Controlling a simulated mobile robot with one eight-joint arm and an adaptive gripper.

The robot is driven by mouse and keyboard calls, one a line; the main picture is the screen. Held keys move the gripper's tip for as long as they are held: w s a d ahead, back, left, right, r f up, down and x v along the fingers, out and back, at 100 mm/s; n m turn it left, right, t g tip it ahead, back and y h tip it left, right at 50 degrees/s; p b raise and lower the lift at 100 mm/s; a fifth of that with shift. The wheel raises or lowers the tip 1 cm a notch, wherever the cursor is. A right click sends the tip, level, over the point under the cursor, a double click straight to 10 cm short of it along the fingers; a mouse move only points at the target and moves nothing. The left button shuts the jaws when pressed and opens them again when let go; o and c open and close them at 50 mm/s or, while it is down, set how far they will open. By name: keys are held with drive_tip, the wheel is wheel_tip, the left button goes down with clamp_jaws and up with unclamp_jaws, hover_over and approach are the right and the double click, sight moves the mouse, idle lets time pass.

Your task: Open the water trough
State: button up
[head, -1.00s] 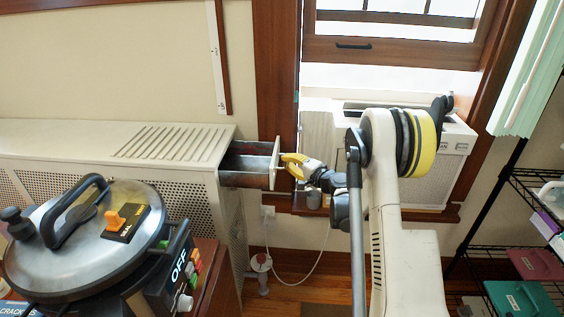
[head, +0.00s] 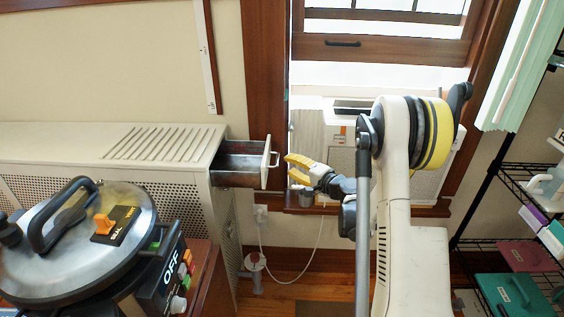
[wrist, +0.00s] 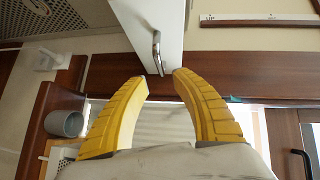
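The water trough (head: 240,161) is a metal, open-topped drawer that sticks out of the right end of the white radiator cover (head: 95,134). Its white front panel (head: 266,163) has a small metal pull handle (head: 284,158), which also shows in the wrist view (wrist: 157,54). My gripper (head: 288,167) has yellow fingers and is just right of the handle. In the wrist view my gripper (wrist: 162,80) is open and empty, its fingertips spread a little short of the handle. I see no contact with the handle.
A pressure cooker (head: 85,240) stands on a wooden surface at the lower left. A window air conditioner (head: 425,185) sits behind my arm. A wire shelf (head: 515,180) is at the right. A grey cup (wrist: 65,124) is near the sill.

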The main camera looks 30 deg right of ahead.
drive_tip(key=v, duration=0.5)
drive_tip(key=shift+s, duration=0.2)
